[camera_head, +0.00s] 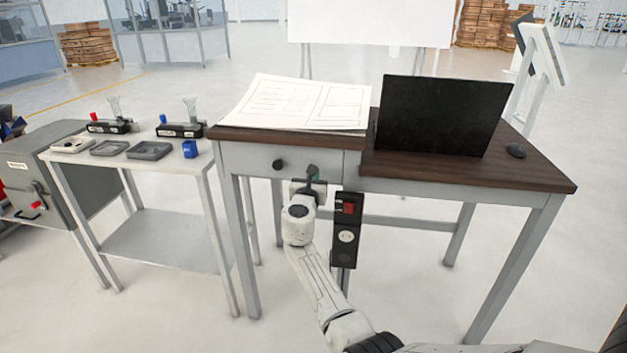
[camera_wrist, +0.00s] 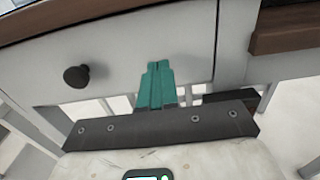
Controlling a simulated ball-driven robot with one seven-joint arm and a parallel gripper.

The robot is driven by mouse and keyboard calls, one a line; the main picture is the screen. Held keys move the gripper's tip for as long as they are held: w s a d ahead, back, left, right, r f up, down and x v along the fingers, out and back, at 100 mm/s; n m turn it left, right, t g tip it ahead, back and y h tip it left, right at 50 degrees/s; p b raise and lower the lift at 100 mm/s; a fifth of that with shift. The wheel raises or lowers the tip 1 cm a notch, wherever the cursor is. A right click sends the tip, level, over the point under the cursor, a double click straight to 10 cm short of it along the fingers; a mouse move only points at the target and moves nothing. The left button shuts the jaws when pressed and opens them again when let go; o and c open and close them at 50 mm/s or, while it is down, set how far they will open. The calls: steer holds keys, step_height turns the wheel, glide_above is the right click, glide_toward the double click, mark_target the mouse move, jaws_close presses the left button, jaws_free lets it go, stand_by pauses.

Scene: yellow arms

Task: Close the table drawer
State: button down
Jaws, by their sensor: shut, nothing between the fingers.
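The table drawer (camera_head: 245,159) is a light grey front under the left end of the dark wooden tabletop. It looks about flush with the frame, but I cannot tell if a small gap is left. Its round black knob (camera_head: 278,164) also shows at the left of the wrist view (camera_wrist: 76,76). My gripper (camera_head: 313,171) is in front of the drawer, right of the knob. In the wrist view its teal fingers (camera_wrist: 157,66) are together and empty, with tips against or very near the drawer front (camera_wrist: 120,55). The knob is apart from the fingers.
Papers (camera_head: 297,102) and a black laptop (camera_head: 440,115) lie on the table (camera_head: 535,178). A black box with a red switch (camera_head: 349,208) hangs just right of my gripper. A side table (camera_head: 185,162) with small trays stands left.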

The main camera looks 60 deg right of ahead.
steer(key=p+v, duration=0.1)
steer(key=v, duration=0.9)
steer(key=shift+a, duration=0.15)
steer(key=s+a+f+m+g+y+p, duration=0.3)
steer(key=s+a+f+m+y, duration=0.6)
steer(key=s+a+f+m, duration=0.55)
steer(key=s+a+m+g+y, duration=0.1)
steer(key=s+a+m+y, duration=0.3)
steer(key=s+a, duration=0.2)
steer(key=s+a+f+m+g+y+p, duration=0.1)
steer(key=s+a+m+y, duration=0.2)
steer(key=s+a, duration=0.3)
steer(key=a+m, duration=0.1)
steer(key=a, duration=0.4)
steer(key=shift+s+y, duration=0.3)
steer(key=shift+y, duration=0.1)
